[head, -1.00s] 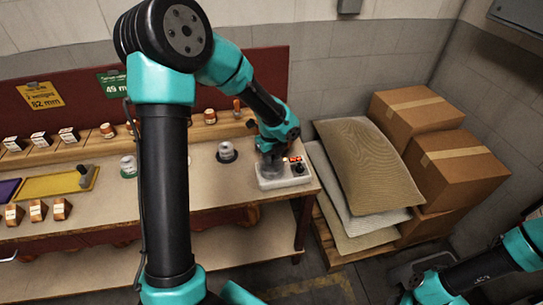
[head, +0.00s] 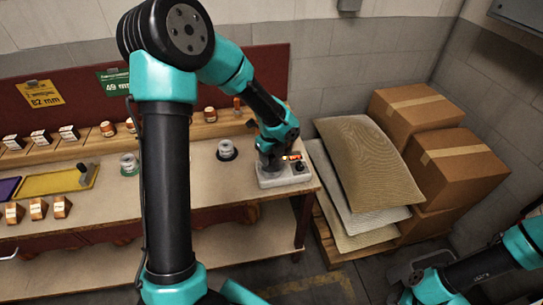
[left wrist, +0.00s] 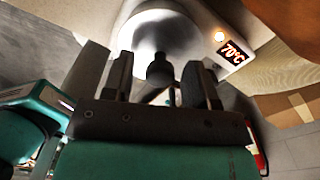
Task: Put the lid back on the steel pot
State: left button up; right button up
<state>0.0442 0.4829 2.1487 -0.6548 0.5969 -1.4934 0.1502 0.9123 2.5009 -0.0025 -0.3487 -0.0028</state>
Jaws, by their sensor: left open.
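My left gripper (head: 268,158) points down over a pale hot plate (head: 285,177) at the bench's right end. In the left wrist view its dark fingers (left wrist: 158,80) stand open on either side of a black knob (left wrist: 160,69). The knob belongs to a round, shiny steel surface (left wrist: 158,32), which looks like the lid or the pot top. I cannot tell whether the lid sits on the pot, as the gripper hides most of this spot in the head view. My right arm comes in at lower right; its fingertips are not visible.
The hot plate display reads 70°C (left wrist: 231,51). A small jar on a dark round base (head: 227,150) and another on a green base (head: 129,165) stand left on the bench. A yellow tray (head: 55,182) lies farther left. Sacks (head: 370,160) and boxes (head: 455,165) stand right.

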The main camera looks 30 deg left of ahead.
aim_at(272, 156)
pick_arm(q)
notch_tip(272, 156, up, 13)
dwell(0.5)
jog(key=shift+f, duration=0.2)
